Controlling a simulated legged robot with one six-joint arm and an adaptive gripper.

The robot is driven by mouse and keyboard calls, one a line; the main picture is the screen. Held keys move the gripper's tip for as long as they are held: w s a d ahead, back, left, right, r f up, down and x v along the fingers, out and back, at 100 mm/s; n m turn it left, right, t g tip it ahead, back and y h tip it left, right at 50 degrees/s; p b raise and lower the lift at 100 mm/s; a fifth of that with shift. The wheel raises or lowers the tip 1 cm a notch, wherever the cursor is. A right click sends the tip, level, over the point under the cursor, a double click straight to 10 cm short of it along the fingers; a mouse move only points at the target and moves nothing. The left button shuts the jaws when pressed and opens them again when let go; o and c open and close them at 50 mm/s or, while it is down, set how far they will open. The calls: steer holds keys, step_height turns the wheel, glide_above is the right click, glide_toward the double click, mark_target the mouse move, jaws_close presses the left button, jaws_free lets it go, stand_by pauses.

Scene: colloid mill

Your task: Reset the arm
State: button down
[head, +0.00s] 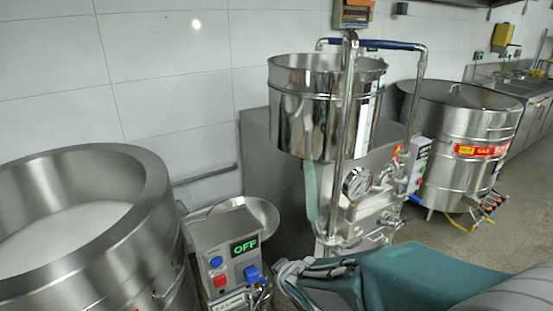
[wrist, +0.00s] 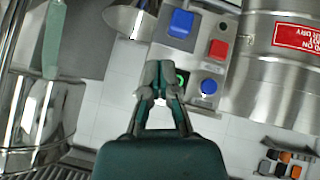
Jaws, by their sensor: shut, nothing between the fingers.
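My gripper (head: 300,268) is at the lower middle of the head view, its fingers shut and empty. It is just right of a grey control box (head: 222,245) with a green OFF display (head: 244,246), a red button (head: 220,281) and blue controls. In the wrist view the shut fingers of my gripper (wrist: 160,78) appear in front of the same box (wrist: 205,62). They cover most of its display, leaving a bit of green visible. A blue switch (wrist: 181,23) and a red button (wrist: 218,49) show beyond them. I cannot tell whether the fingers touch the box.
A large open steel pot (head: 150,190) with pale contents stands at the left. The colloid mill's steel hopper (head: 290,110), pipes and pressure gauge (head: 356,184) stand behind my gripper. A steel vessel (head: 470,125) and counter are at the right. Floor is free at the right.

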steer(key=s+d+r+m+h, duration=0.3)
steer(key=s+d+r+m, duration=0.25)
steer(key=d+r, duration=0.35)
steer(key=s+d+r+m+g, duration=0.1)
steer(key=s+d+m, duration=0.1)
steer(key=s, duration=0.5)
steer(key=s+d+r+m+g, duration=0.1)
steer(key=s+d+r, duration=0.1)
steer(key=s, duration=0.5)
steer(key=shift+d+r+m, duration=0.2)
steer(key=shift+d+m, duration=0.15)
steer(key=shift+d, duration=0.5)
